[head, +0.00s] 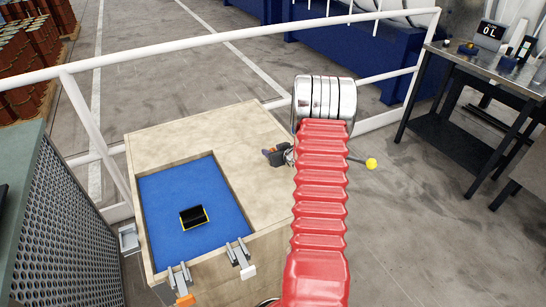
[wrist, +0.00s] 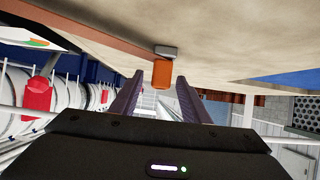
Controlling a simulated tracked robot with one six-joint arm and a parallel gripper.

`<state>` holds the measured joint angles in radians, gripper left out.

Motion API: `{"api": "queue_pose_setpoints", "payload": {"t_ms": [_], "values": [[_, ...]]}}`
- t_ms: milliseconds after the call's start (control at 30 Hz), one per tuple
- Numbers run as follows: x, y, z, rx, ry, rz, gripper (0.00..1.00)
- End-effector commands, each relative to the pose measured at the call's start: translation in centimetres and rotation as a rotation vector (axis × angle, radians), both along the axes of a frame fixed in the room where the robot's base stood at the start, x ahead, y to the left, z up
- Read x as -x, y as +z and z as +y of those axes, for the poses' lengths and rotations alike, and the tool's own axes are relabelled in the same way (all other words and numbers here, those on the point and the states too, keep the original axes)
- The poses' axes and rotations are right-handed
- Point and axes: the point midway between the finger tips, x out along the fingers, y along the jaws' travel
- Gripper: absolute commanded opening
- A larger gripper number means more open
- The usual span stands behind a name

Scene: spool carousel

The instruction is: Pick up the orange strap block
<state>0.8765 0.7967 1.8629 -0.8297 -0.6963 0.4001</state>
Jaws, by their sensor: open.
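The orange strap block (wrist: 162,72) sits against a small grey piece at the pale wooden surface in the wrist view, which looks upside down. It shows between and just beyond my two dark fingers. My gripper (wrist: 158,98) is open, and nothing is in its jaws. In the head view, my dark gripper (head: 279,155) is over the right side of the wooden bench top (head: 222,135). A small orange patch at its tip appears to be the strap block (head: 267,151). My red arm hides part of this area, and I cannot tell whether the fingers touch the block.
A blue recess (head: 165,185) in the bench holds a black and yellow box (head: 194,216). Grey clamps (head: 240,258) stand at the front edge, one with an orange end (head: 184,299). A white railing (head: 240,33) runs behind. A perforated cabinet (head: 70,230) stands left.

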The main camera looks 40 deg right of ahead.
Motion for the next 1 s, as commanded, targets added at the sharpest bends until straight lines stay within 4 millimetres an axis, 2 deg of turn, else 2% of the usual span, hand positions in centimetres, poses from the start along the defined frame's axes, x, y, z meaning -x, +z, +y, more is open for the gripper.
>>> {"api": "queue_pose_setpoints", "payload": {"t_ms": [267, 867, 1000], "values": [[0.01, 0.0, 0.02, 0.0, 0.0, 0.0, 0.42], [0.0, 0.0, 0.04, 0.0, 0.001, 0.0, 0.0], [-0.01, 0.02, 0.04, 0.0, 0.001, 0.0, 0.0]]}}
